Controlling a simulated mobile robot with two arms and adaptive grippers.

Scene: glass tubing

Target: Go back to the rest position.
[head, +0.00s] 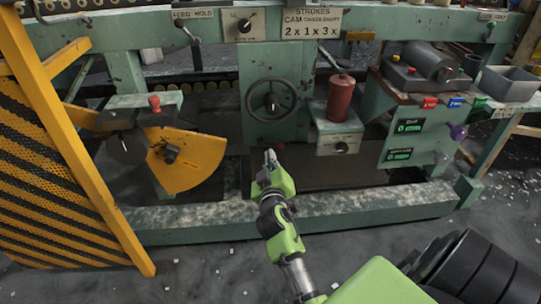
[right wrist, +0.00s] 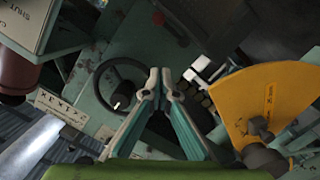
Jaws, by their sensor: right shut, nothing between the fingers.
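My right gripper (head: 270,158) reaches up from the bottom middle of the head view, on a green arm. It is in front of the green machine (head: 215,95), below and near its black handwheel (head: 271,98). In the right wrist view the two fingers of the gripper (right wrist: 160,76) meet at their tips, shut with nothing between them. The handwheel (right wrist: 119,90) shows just left of the fingertips there. I cannot tell the exact gap to the machine. My left gripper is not in view.
A yellow quadrant plate (head: 187,160) and a striped yellow guard (head: 45,165) stand at left. A red cylinder (head: 341,97) is right of the handwheel, and a control box (head: 405,133) farther right. A green beam (head: 330,213) runs low across; the floor in front looks open.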

